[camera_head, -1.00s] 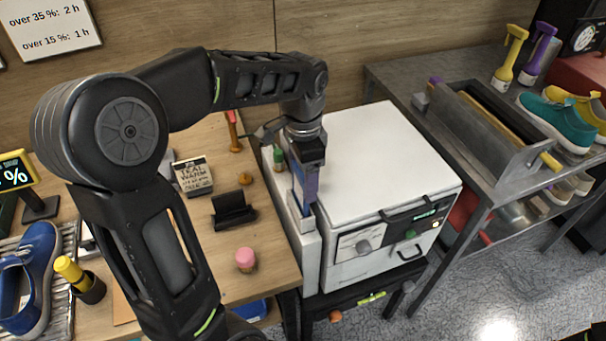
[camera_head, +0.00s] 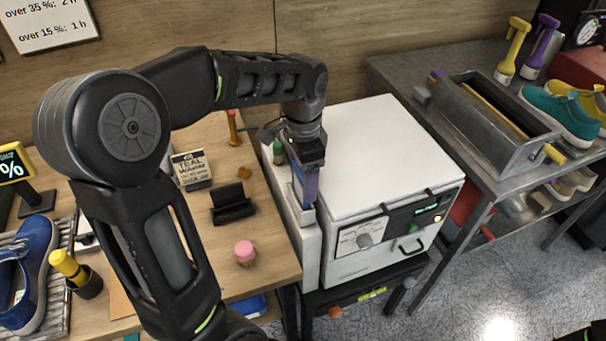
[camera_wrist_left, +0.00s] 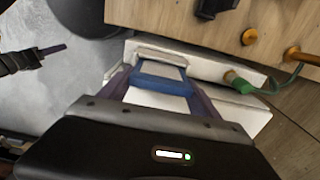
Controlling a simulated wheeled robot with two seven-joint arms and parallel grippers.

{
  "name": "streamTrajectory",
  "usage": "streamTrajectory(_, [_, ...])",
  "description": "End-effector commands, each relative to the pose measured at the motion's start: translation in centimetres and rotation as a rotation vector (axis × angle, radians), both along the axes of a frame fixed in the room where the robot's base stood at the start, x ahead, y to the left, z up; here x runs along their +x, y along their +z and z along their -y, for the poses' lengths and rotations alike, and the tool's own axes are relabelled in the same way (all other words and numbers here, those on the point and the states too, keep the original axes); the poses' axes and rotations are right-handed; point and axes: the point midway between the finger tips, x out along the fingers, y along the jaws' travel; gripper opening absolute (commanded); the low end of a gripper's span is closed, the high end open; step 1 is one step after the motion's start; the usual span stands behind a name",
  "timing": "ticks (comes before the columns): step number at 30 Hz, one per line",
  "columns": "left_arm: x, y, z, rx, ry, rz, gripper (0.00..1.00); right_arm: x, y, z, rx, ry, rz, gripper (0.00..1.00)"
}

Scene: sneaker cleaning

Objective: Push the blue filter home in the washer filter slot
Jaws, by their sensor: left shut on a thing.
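My left gripper (camera_head: 304,196) points down over the narrow white housing (camera_head: 308,256) along the left side of the white washer (camera_head: 375,155). In the left wrist view its purple fingers (camera_wrist_left: 160,91) are shut on the blue filter (camera_wrist_left: 163,82), one on each side. The filter is a blue frame with white inside. A raised pale rim (camera_wrist_left: 160,50) on the housing lies just beyond it. How deep the filter sits is hidden.
A metal bench (camera_head: 400,72) stands right of the washer.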

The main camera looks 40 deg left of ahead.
Motion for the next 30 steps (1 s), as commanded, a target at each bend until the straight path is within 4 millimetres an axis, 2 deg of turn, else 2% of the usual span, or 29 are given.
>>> streamTrajectory(14, [0.0,-1.3,0.0,0.0,0.0,0.0,0.02,0.0,-0.9,0.0,0.0,0.0,0.0,0.36])
streamTrajectory(15, [0.0,-1.3,0.0,0.0,0.0,0.0,0.73,0.0,-0.9,0.0,0.0,0.0,0.0,0.36])
streamTrajectory(24, [0.0,-1.2,0.0,0.0,0.0,0.0,0.97,0.0,-0.9,0.0,0.0,0.0,0.0,0.36])
streamTrajectory(30, [0.0,-1.2,0.0,0.0,0.0,0.0,0.97,0.0,-0.9,0.0,0.0,0.0,0.0,0.36])
